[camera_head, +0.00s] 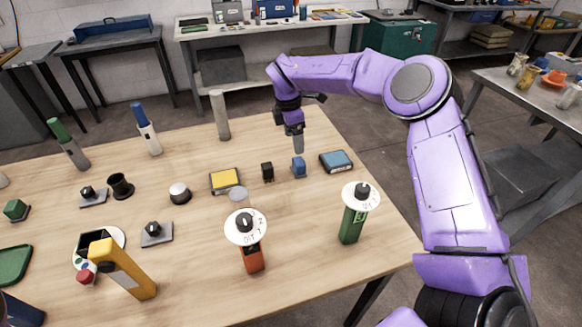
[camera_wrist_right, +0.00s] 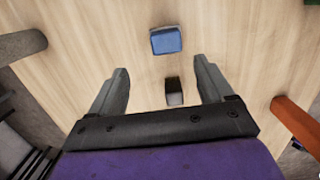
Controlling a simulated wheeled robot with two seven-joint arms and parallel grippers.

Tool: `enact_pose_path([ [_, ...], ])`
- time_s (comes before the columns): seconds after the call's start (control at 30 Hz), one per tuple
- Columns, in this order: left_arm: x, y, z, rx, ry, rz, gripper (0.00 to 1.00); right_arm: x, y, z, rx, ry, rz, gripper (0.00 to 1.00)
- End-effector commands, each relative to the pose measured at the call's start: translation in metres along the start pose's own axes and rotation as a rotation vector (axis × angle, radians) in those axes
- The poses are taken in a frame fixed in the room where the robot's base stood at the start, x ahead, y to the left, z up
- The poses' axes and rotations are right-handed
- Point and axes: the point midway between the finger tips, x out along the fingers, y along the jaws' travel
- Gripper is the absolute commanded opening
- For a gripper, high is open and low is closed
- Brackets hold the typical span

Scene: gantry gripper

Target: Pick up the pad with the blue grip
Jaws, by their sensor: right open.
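A small blue block-shaped grip (camera_head: 298,168) stands on the wooden table, right of a small black block (camera_head: 267,172). A separate pad under it cannot be made out. My right gripper (camera_head: 298,147) is above and just behind the blue grip, pointing down, apart from it. In the right wrist view a blue block (camera_wrist_right: 166,41) lies beyond the fingertips, and a dark block (camera_wrist_right: 174,92) shows between the fingers of the open, empty gripper (camera_wrist_right: 160,75). My left gripper is not in view.
A dark tray with a blue top (camera_head: 337,160) lies right of the blue grip. A yellow-topped tray (camera_head: 224,181) lies left. Tools with white discs, green (camera_head: 352,225) and orange (camera_head: 252,260), stand nearer. A grey post (camera_head: 220,115) stands at the back.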

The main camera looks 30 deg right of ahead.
Motion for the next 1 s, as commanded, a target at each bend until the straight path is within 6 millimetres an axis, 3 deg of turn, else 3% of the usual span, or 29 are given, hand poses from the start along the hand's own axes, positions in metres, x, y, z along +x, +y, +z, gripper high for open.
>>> enact_pose_path([
  [0.6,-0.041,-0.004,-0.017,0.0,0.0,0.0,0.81,0.095,-0.008,0.002,0.0,-0.001,-0.003,0.81],
  [0.87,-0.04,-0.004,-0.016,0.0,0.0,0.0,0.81,0.101,-0.007,0.002,0.0,0.0,-0.001,0.81],
  [1.0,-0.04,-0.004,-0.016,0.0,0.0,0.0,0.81,0.101,-0.007,0.002,0.0,0.0,-0.001,0.35],
])
